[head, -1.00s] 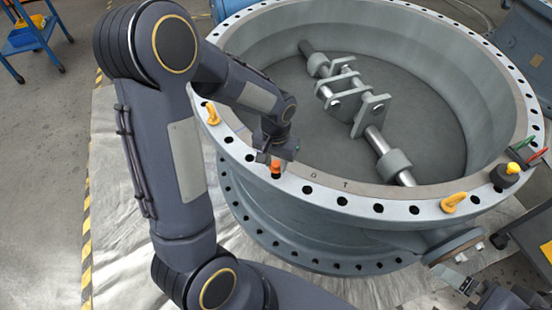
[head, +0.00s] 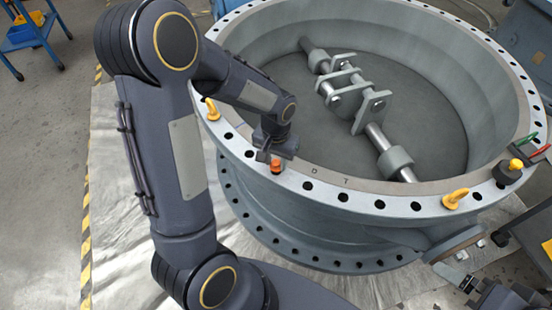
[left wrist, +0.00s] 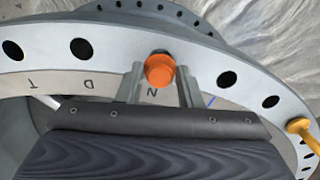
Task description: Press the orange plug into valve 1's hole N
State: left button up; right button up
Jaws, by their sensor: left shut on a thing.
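The orange plug (head: 277,167) is between the fingers of my left gripper (head: 270,157), at the near rim of valve 1 (head: 262,184). In the left wrist view the plug (left wrist: 160,70) is seen from above, with the left gripper's fingers (left wrist: 159,86) on either side of it. The plug covers most of hole N; a dark sliver of the hole (left wrist: 160,51) shows past its far edge. The letter N (left wrist: 152,92) is on the ring beside it. How deep the plug sits is hidden. My right gripper (head: 467,284) is at the lower right, too small to read.
Open bolt holes (left wrist: 227,80) flank the plug on the rim. Yellow eyebolts (head: 211,110) (head: 455,198) stand up from the flange. A dark, yellow-topped piece (head: 508,172) sits on the right rim. The valve's shaft and brackets (head: 352,95) lie inside the bore.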

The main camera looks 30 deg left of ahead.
pick_arm(q)
jog(key=shift+f+b, duration=0.8)
jog(key=shift+f, duration=0.1)
dwell(1.2)
jog(key=shift+f, duration=0.3)
jog(key=o, duration=1.5)
jog(key=shift+o, duration=0.2)
jog(key=shift+r, duration=0.1)
jog(key=shift+r+p, duration=2.3)
jog(key=shift+r, duration=0.7)
